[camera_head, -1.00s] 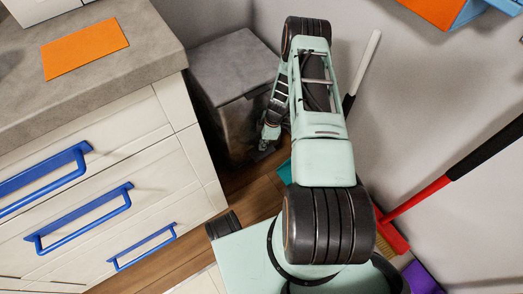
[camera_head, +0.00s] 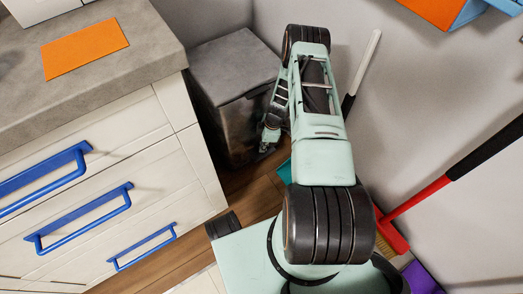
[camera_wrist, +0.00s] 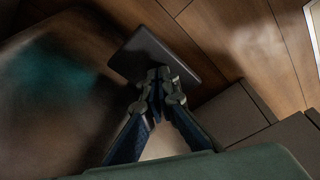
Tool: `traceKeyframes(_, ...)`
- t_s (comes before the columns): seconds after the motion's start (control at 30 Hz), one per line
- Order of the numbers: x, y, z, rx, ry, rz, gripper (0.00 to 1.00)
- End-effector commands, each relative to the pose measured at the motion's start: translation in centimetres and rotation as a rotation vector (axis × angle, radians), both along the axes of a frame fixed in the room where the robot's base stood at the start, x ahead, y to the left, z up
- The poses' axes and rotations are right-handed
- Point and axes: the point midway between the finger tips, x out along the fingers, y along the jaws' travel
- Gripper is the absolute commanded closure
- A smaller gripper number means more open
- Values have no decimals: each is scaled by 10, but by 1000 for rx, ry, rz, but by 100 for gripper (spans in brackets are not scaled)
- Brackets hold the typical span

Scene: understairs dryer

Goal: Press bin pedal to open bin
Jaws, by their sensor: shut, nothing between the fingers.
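The bin (camera_head: 233,62) is a dark grey box with its lid shut, standing in the corner between the drawer cabinet and the wall. In the wrist view its dark, shiny side (camera_wrist: 50,80) fills the left. The pedal (camera_wrist: 148,44) is a flat dark plate low at the bin, above the wooden floor. My gripper (camera_wrist: 161,73) is shut and empty, with its fingertips over the near part of the pedal. I cannot tell whether they touch it. In the head view my gripper (camera_head: 266,148) is low beside the bin's front, and the pedal is not clearly visible.
A white drawer cabinet (camera_head: 150,130) with blue handles stands left of the bin. A red broom (camera_head: 430,190) and a white-handled tool (camera_head: 366,62) lean at the right wall. A strip of wooden floor (camera_head: 250,195) is clear before the bin.

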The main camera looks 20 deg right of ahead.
Motion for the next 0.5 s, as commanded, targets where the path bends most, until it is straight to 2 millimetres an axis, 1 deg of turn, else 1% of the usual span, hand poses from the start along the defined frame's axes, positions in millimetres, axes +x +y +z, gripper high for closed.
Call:
traceKeyframes(0.03, 0, 0, -4, -1, -1, 0, 100)
traceKeyframes(0.27, 0, 0, -15, -2, -1, -1, 100)
traceKeyframes(0.5, 0, 1, -37, -1, -2, 0, 100)
